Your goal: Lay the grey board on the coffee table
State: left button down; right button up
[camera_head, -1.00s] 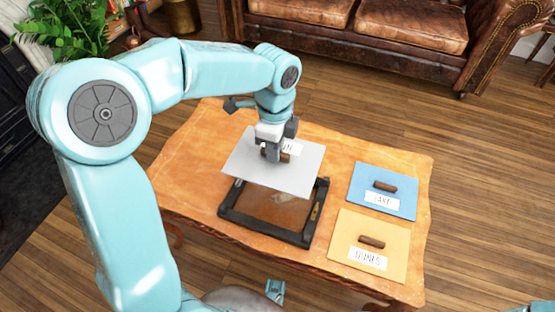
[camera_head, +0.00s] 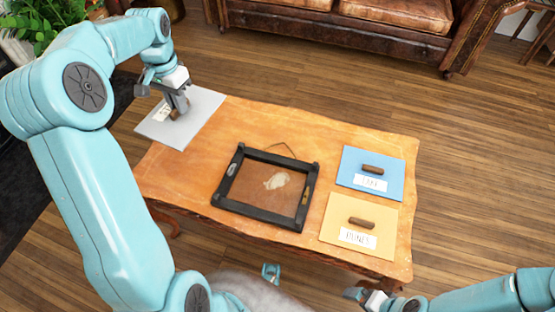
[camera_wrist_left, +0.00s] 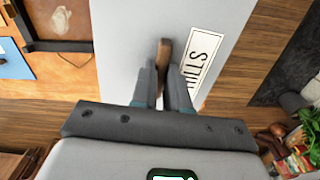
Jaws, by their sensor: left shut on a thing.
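The grey board (camera_head: 196,120) has a brown handle and a white label, of which "ILLS" reads in the left wrist view (camera_wrist_left: 120,40). My left gripper (camera_head: 180,107) is shut on the board's brown handle (camera_wrist_left: 164,52). The board is over the left end of the wooden coffee table (camera_head: 245,125), partly past its edge; I cannot tell whether it touches the top. My right gripper (camera_head: 368,297) is low at the front, near the table's front edge, and its jaws are too small to read.
A black frame (camera_head: 262,216) with a brown panel and a pale patch lies mid-table. A blue board (camera_head: 352,170) and a yellow board (camera_head: 338,215), each with a brown handle, lie to the right. A leather sofa (camera_head: 390,15) stands behind. The table's back middle is clear.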

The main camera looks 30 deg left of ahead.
aim_at(159, 117)
pick_arm(q)
jog(key=shift+n, duration=0.7)
jog(key=s+a, duration=0.2)
jog(key=s+a+f, duration=0.1)
jog(key=s+a, duration=0.1)
jog(key=shift+s+f, duration=0.1)
notch_tip(159, 117, down, 20)
jog(key=b, duration=0.5)
jog(key=shift+b, duration=0.4)
jog(key=shift+f, duration=0.2)
jog(key=c, duration=1.1)
grip_release()
jog(key=shift+r, duration=0.1)
notch_tip(159, 117, up, 12)
jog(key=p, duration=0.3)
jog(key=shift+r+p, duration=0.15)
jog(key=shift+p, duration=0.15)
